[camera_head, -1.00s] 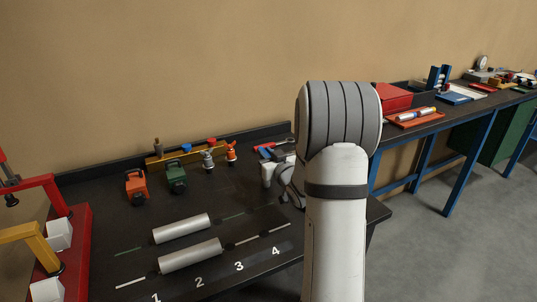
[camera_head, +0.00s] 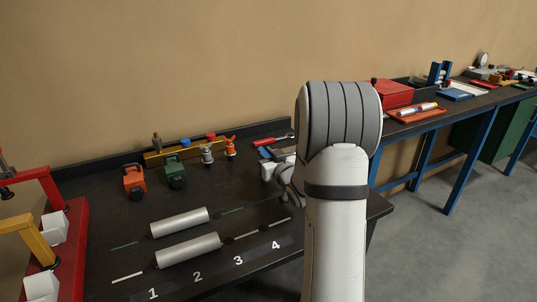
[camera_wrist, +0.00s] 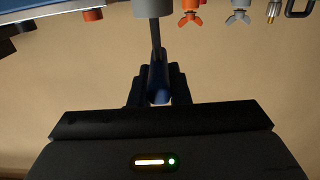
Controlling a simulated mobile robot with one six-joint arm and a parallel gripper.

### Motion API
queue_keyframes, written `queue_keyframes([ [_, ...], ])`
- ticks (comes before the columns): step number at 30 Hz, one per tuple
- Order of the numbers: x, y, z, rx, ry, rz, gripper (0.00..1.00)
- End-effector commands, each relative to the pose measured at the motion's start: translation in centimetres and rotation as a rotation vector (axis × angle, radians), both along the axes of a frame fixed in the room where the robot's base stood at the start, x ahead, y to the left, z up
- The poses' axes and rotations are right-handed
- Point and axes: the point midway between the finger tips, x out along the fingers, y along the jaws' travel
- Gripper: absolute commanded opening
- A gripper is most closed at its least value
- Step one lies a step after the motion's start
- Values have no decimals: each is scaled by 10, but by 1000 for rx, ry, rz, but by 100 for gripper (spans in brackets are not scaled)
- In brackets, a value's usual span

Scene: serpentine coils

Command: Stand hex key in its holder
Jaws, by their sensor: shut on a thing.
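In the wrist view my gripper (camera_wrist: 155,85) is shut on a blue-handled piece (camera_wrist: 159,82), which I take to be the hex key. Its thin dark shaft runs from the jaws to the grey cylinder (camera_wrist: 142,8) at the top edge. I cannot tell whether the shaft enters that cylinder or only passes in front of it, nor whether the cylinder is the holder. In the head view my gripper (camera_head: 286,178) is mostly hidden behind my arm, at the bench's right part. The key is not clear there.
Red (camera_head: 270,142) and blue tools lie close behind the gripper. An ochre rack (camera_head: 160,156), an orange block (camera_head: 134,181), a green block (camera_head: 175,174) and small winged fittings (camera_head: 230,148) stand to the left. Two silver cylinders (camera_head: 188,250) lie in front.

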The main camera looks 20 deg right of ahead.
Motion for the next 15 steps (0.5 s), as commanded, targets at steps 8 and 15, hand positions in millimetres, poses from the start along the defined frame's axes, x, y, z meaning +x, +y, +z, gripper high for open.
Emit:
queue_keyframes([
  [8, 0, 0, 0, 0, -1, 0, 32],
  [15, 0, 0, 0, 0, 0, 0, 42],
])
